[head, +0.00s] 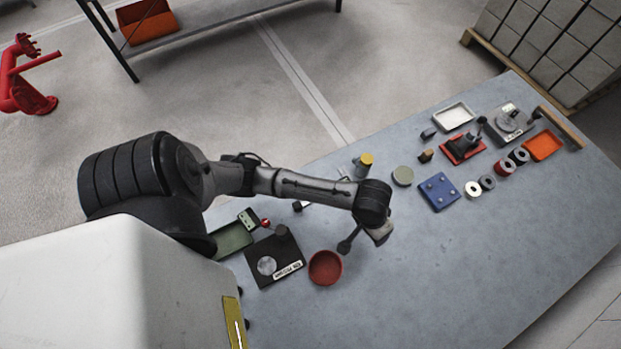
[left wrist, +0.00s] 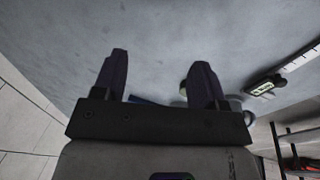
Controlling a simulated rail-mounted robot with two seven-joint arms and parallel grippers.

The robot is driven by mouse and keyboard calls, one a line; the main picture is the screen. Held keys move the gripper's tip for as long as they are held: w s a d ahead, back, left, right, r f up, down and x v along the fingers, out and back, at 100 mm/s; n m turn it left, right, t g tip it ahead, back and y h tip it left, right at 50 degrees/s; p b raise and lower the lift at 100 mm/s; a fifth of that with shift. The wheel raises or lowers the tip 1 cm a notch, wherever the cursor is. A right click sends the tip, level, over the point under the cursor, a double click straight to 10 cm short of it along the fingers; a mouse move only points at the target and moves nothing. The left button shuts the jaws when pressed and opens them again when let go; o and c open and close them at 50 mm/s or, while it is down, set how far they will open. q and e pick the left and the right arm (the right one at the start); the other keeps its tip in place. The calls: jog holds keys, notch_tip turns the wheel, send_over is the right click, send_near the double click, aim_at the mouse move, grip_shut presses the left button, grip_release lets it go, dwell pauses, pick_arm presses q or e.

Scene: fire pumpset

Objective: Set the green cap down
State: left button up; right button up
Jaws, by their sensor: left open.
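A round grey-green cap (head: 403,175) lies flat on the blue-grey table (head: 470,250) in the head view, left of a blue plate with pegs (head: 439,192). My left gripper (head: 381,233) is over the table, nearer the front than the cap and apart from it. In the left wrist view its two fingers (left wrist: 160,62) are spread, with nothing held between them. Beyond the fingers, a small part of a blue thing (left wrist: 140,100) shows, mostly hidden. My right gripper is not in view.
A red bowl (head: 325,267), a dark plate with a disc (head: 287,272) and a green tray (head: 233,240) are at the left. A yellow-topped cylinder (head: 365,160) stands beyond my arm. An orange tray (head: 543,145) is at the far right. The table's front middle is clear.

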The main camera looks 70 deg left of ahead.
pick_arm(q)
jog(key=s+m, duration=0.1)
jog(key=s, duration=0.1)
jog(key=s+d+m+t, duration=0.1)
jog(key=s, duration=0.2)
jog(key=s+m, duration=0.1)
jog(key=s, duration=0.1)
jog(key=shift+s+d+f, duration=0.15)
jog(key=shift+s+d, duration=0.2)
jog(key=shift+s, duration=0.05)
jog(key=s+a+r+m+t+y, duration=0.1)
jog(key=s+a, duration=0.3)
jog(key=s, duration=0.4)
jog(key=shift+s+r+m+y, duration=0.25)
jog(key=shift+m+y, duration=0.05)
jog(key=shift+m, duration=0.4)
notch_tip(320, 180, up, 27)
jog(key=p, duration=2.6)
jog(key=shift+p, duration=0.35)
jog(key=shift+f, duration=0.15)
